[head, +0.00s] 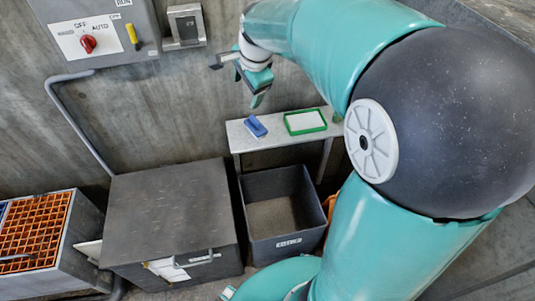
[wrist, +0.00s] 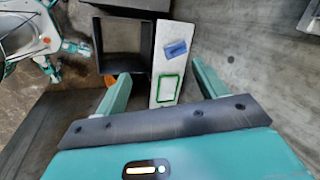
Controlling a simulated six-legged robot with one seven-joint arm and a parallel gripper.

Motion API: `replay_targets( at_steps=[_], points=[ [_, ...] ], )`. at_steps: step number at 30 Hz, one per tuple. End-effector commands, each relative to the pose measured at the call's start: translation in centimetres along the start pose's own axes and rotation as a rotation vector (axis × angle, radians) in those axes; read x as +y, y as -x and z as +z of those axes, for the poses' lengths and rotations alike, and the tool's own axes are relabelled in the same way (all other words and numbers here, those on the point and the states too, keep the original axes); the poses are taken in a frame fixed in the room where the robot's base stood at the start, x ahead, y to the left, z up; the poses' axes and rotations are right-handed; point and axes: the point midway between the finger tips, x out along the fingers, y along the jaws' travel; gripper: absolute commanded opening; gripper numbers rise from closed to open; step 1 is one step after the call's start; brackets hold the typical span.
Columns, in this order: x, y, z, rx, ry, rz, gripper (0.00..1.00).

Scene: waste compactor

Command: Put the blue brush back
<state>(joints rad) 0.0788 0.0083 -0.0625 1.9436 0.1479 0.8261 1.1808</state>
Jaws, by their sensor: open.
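The blue brush (head: 255,126) lies on the left part of a narrow pale shelf (head: 273,137) against the wall. In the wrist view the brush (wrist: 176,50) lies on the pale shelf surface, beyond the green frame. The green-edged white rectangle (head: 306,121) is on the same shelf, just right of the brush in the head view and apart from it. It also shows between my fingers in the wrist view (wrist: 167,89). My gripper (head: 238,80) is open and empty, up in the air above the shelf and near the wall.
A dark open bin (head: 257,242) stands below the shelf. A dark lidded box (head: 165,212) is left of it, and an orange-grid crate (head: 35,232) is farther left. A control box with a red knob (head: 88,44) and a grey wall holder (head: 185,24) are on the wall.

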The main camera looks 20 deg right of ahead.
Motion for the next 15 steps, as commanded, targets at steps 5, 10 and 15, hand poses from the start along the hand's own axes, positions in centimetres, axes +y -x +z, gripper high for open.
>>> replay_targets(
  at_steps=[5,10,15],
  points=[
    [4.6,4.6,3.0,0.017,0.355,-0.028,0.71],
    [9.4,7.5,5.3,0.044,0.696,-0.042,0.71],
    [14.5,9.2,7.2,0.082,1.035,-0.048,0.71]
  ],
)
